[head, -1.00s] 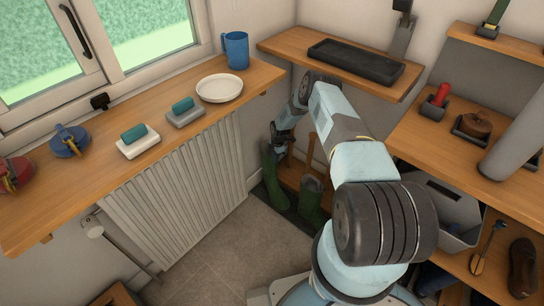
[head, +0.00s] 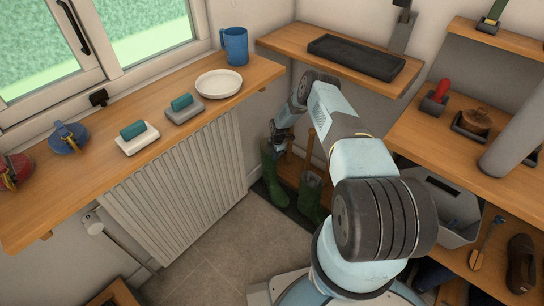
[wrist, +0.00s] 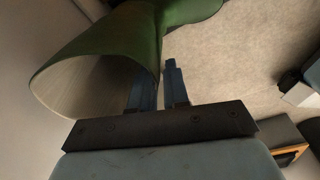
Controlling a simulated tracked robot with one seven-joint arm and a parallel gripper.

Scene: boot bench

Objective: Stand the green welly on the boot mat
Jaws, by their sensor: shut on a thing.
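My gripper (head: 279,143) is at the far corner below the shelf, shut on the rim of a green welly (head: 274,182). The welly hangs or stands roughly upright, slightly tilted, with its foot low near the floor; I cannot tell whether it touches. In the wrist view the welly (wrist: 115,40) shows its open top facing left, and my gripper (wrist: 160,80) has its fingers at the edge of the shaft. A dark mat strip (head: 292,211) lies on the floor by both boots, partly hidden.
A radiator (head: 180,190) stands left of the boots under the windowsill. The wall shelf (head: 290,42) with a black tray (head: 355,58) overhangs behind my arm. A bench with a grey bin (head: 455,220) is on the right. The tiled floor in front (head: 225,255) is clear.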

